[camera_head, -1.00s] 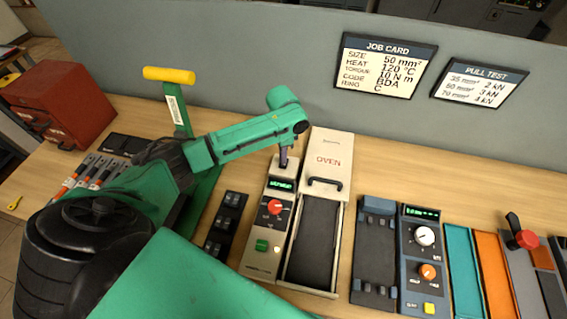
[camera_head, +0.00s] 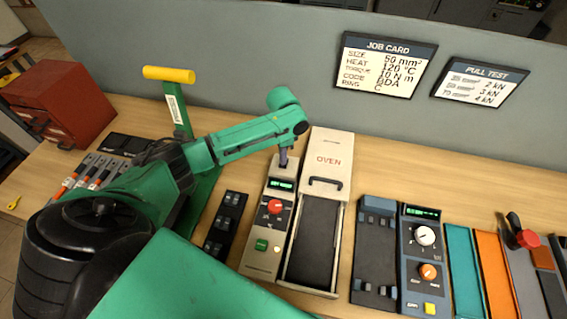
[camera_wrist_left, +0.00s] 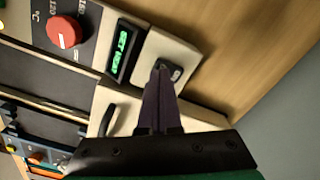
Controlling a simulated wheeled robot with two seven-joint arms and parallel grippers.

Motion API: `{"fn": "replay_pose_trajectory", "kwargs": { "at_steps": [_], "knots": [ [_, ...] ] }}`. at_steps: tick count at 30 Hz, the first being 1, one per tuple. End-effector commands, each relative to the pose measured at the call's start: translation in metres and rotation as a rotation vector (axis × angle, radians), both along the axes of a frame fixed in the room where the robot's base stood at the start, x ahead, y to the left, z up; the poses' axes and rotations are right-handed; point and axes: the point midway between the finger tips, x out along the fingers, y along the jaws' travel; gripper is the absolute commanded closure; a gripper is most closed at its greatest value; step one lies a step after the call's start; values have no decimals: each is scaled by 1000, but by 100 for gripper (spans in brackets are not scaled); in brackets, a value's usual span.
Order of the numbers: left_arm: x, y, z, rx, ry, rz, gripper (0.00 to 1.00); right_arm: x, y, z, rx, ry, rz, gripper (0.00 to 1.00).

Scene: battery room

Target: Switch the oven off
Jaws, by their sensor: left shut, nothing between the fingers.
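The oven (camera_head: 329,150) is a pale box with a black handle, the word OVEN on its lid and a dark tray bed in front. Its control panel (camera_head: 254,262) on the left has a lit green display (camera_head: 281,185), a red knob (camera_head: 275,207) and a green button (camera_head: 262,245). At the panel's far end is a small dark rocker switch (camera_wrist_left: 176,74). My left gripper (camera_head: 283,160) is shut and empty, pointing down with its tips at this switch. The fingers (camera_wrist_left: 162,72) partly hide it in the wrist view; I cannot tell which side is pressed.
A dark block of switches (camera_head: 225,222) lies left of the oven. A blue-grey device with dials (camera_head: 424,255) stands to its right, then teal and orange trays (camera_head: 465,265). A green stand with a yellow handle (camera_head: 169,75) rises behind my left arm. Bench behind the oven is clear.

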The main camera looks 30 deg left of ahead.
Motion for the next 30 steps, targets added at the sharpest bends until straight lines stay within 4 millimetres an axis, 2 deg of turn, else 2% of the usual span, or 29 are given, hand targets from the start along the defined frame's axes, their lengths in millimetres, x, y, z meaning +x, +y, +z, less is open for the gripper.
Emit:
{"fn": "replay_pose_trajectory", "kwargs": {
  "at_steps": [30],
  "knots": [
    [0, 0, -16, -1, 1, -1, 100, 0, 0, -8, 1, 1, 0, 50]
  ]
}}
